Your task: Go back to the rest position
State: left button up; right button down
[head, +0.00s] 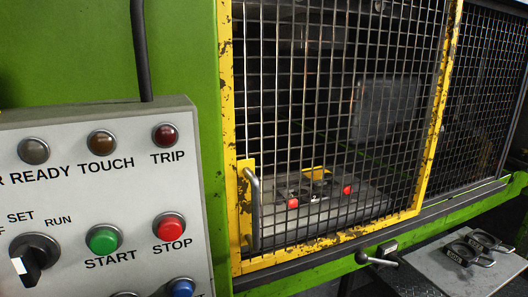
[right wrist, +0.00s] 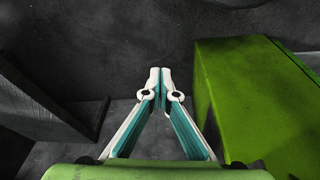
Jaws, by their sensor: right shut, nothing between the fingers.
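My right gripper (right wrist: 160,75) shows in the right wrist view. Its white and teal fingers meet at the tips with nothing between them. It hangs above a dark grey floor and touches nothing that I can see. Neither gripper shows in the head view, and my left gripper is out of sight. The head view shows the green press (head: 70,45) with its yellow-framed mesh guard (head: 335,110), which looks closed.
A grey control panel (head: 125,210) with lamps and buttons stands at the left. The guard has a grey handle (head: 255,205). A grey shelf (head: 425,277) with two black tagged items juts out at lower right. A green block (right wrist: 255,100) stands right of my right gripper.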

jog(key=s+f, duration=0.3)
jog(key=f, duration=0.5)
jog(key=s+f, duration=0.3)
jog(key=f, duration=0.6)
jog(key=s+d+f+g, duration=0.1)
jog(key=s+d+f, duration=0.2)
jog(key=s+f, duration=0.8)
jog(key=s, duration=0.3)
jog(key=shift+d+g, duration=0.15)
jog(key=shift+g, duration=0.25)
